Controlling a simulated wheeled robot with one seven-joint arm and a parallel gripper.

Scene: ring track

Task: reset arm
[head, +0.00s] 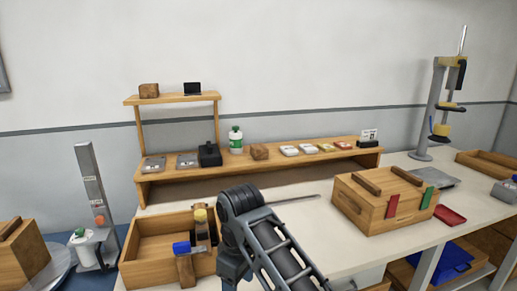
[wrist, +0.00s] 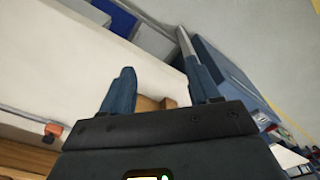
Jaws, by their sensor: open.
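My arm (head: 268,240) rises from the bottom of the head view, in front of the bench, with its dark elbow near the right end of an open wooden tray. I cannot make out my gripper's fingers in the head view. In the wrist view my gripper (wrist: 158,82) has its two dark blue fingers spread apart. No held thing shows between them. A piece of wood (wrist: 148,104) shows behind the gap, and a pale rod (wrist: 187,45) shows by the right finger.
The wooden tray (head: 141,276) holds items with blue and yellow tops. A wooden box (head: 365,217) stands right of my arm on the white bench (head: 300,212). A shelf (head: 152,178) with small goods runs behind. A tall press (head: 435,105) stands at the far right.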

